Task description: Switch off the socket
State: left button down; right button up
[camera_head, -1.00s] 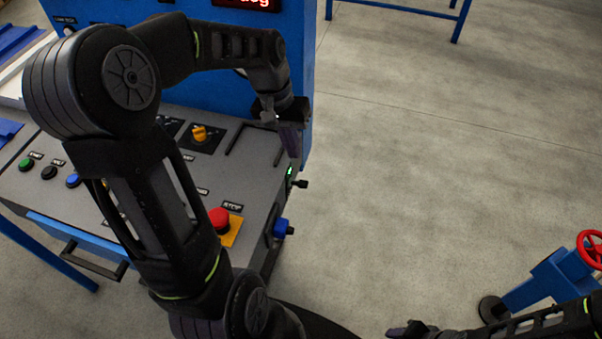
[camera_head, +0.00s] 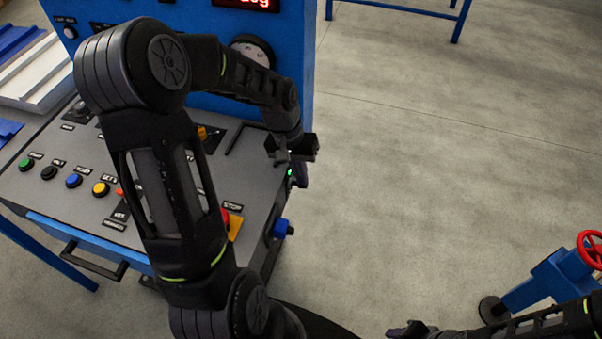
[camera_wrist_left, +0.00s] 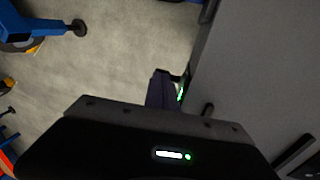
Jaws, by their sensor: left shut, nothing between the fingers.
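The grey control panel (camera_head: 75,200) has a small green light (camera_head: 290,173) on its right side face. In the left wrist view the green light (camera_wrist_left: 181,95) shows right beside my fingers, with a small dark piece, likely the switch knob (camera_wrist_left: 178,78), just past them. My left gripper (camera_head: 302,180) is shut and empty, pointing down beside that side face; it also shows in the left wrist view (camera_wrist_left: 160,90). It hides the black knob in the head view; I cannot tell whether they touch. A blue socket plug (camera_head: 282,228) sits lower on the same side. My right gripper (camera_head: 408,331) is at the bottom edge.
Coloured buttons (camera_head: 73,180) line the left. A blue upright board (camera_head: 300,60) stands behind. A blue stand with a red wheel (camera_head: 590,250) is at right. The floor between is clear.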

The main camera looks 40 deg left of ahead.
pick_arm(q)
jog(key=shift+d+f, duration=0.1)
jog(key=shift+w+d+f+y+b, duration=0.15)
jog(key=shift+d+f+y+b, duration=0.15)
jog(key=shift+y+b, duration=0.25)
jog(key=shift+w+d+f+g+y+b, duration=0.1)
jog(key=shift+d+f+g+y+b, duration=0.3)
jog(key=shift+y+b, duration=0.4)
jog(key=shift+a+r, duration=0.15)
jog(key=shift+r, duration=0.15)
jog(key=shift+r+p, duration=0.65)
jog(key=shift+p, duration=0.05)
